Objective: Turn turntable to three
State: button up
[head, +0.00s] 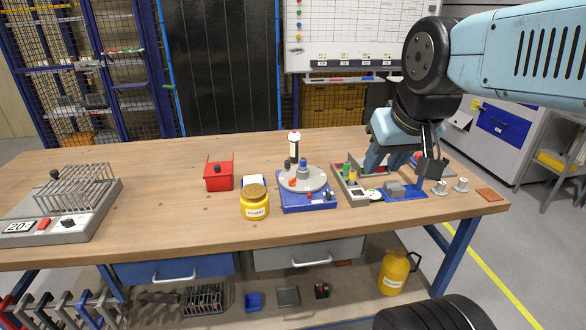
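The turntable (315,181) is a round grey disc on a blue base (297,205), near the middle of the workbench. Several small parts stand on the disc, including blue, orange and grey ones. A white, red-topped post (294,145) rises at its back. Any numbers on the turntable are too small to read. My gripper (432,168) points down over the right part of the bench, well to the right of the turntable and apart from it. Its fingers are dark and seen at an angle, so I cannot tell whether they are open or shut.
A yellow jar (255,207) and a red box (218,174) stand left of the turntable. A tray with coloured parts (349,187) and a blue fixture (405,194) are close on its right. A wire rack device (62,232) is far left. The bench's left middle is clear.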

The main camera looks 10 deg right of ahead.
aim_at(314, 178)
jog(key=u, duration=1.6)
jog(key=k, duration=0.55)
jog(key=z, duration=1.5)
jog(key=i, duration=1.05)
jog(key=z, duration=0.05)
